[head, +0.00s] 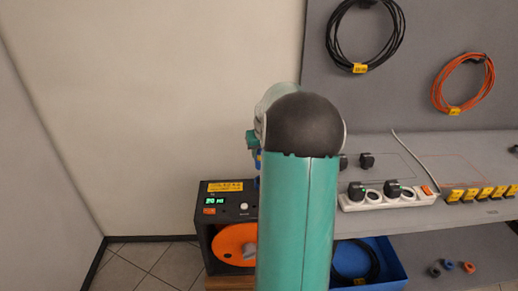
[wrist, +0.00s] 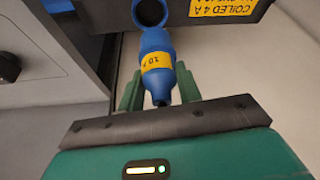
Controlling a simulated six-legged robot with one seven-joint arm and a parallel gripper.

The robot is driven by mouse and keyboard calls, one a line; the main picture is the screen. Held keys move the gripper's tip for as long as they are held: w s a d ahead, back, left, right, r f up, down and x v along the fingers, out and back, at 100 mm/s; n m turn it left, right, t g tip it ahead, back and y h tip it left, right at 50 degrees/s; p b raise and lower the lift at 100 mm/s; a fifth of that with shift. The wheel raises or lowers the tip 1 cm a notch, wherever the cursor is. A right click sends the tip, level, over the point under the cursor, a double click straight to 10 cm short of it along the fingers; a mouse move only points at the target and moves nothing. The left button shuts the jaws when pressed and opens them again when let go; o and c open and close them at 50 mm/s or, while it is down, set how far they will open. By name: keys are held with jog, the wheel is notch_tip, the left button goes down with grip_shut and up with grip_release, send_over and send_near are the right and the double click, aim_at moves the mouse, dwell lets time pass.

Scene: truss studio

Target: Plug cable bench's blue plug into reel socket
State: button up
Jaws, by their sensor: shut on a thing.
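The blue plug (wrist: 156,62) with a yellow label sits between the two green fingers of my gripper (wrist: 158,84), which is shut on it. In the wrist view its front end points up to the reel socket (wrist: 150,12), a dark round opening with a blue rim. The plug's tip is right at the socket's lower edge; I cannot tell whether they touch. In the head view a bit of blue plug (head: 258,159) shows beside my arm, above the reel unit (head: 205,238). My arm hides most of the gripper and the socket there.
The reel unit has an orange reel (head: 231,244) and a green display. To the right, a grey bench (head: 461,214) carries a white power strip (head: 407,200) and black plugs. A blue bin (head: 393,270) is below. Coiled cables hang on the grey panel (head: 421,100).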

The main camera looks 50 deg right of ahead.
jog(key=f, duration=0.2)
jog(key=shift+s+f, duration=0.2)
jog(key=shift+f, duration=0.2)
jog(key=shift+s+f, duration=0.25)
jog(key=shift+f, duration=0.45)
jog(key=shift+w+f, duration=0.15)
jog(key=shift+f, duration=0.6)
jog(key=shift+f, duration=1.55)
dwell(0.3)
